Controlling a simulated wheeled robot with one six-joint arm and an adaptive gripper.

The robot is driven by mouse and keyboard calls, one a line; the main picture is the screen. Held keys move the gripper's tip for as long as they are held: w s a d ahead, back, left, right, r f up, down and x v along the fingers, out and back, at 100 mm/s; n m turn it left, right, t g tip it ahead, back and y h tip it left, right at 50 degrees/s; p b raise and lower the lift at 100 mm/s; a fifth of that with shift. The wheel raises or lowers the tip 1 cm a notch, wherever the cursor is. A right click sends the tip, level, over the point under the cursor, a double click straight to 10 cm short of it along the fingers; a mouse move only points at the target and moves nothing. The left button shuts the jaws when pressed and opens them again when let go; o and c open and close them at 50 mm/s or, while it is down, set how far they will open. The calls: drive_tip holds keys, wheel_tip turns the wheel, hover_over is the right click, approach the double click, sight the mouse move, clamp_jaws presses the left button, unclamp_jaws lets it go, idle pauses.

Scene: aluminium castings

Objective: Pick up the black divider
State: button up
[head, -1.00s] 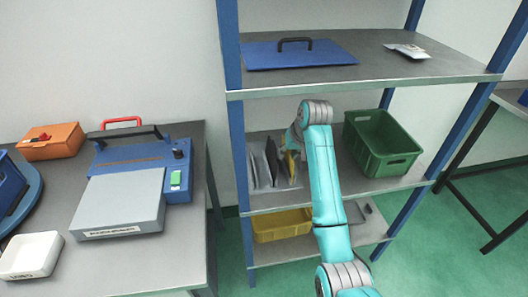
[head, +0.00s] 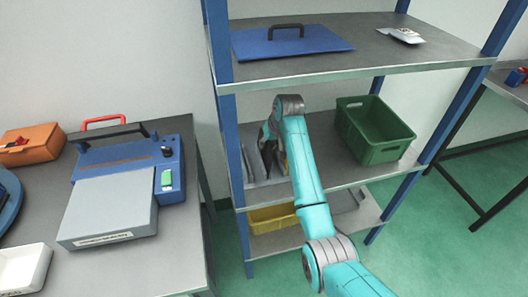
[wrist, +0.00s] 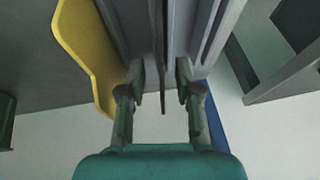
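The black divider (wrist: 163,85) shows edge-on in the wrist view as a thin dark upright strip between the two fingers of my gripper (wrist: 160,74). The fingers are apart, one on each side of it, with a visible gap to each. A yellow divider (wrist: 83,48) stands to the left of the fingers. Grey slotted walls or dividers (wrist: 204,35) lie close on both sides of the black one. In the head view, my gripper (head: 270,138) is at the divider rack on the middle shelf; my arm hides much of it.
Grey dividers (head: 252,163) stand at the left of the middle shelf, near the blue post (head: 230,150). A green crate (head: 372,153) stands to the right. The upper shelf (head: 375,62) is overhead; a yellow bin (head: 270,220) is below.

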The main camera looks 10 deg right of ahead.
sight(265, 149)
drive_tip(key=shift+x, duration=1.95)
drive_tip(key=shift+w+a+r, duration=0.1)
clamp_jaws()
drive_tip(key=shift+r, duration=0.1)
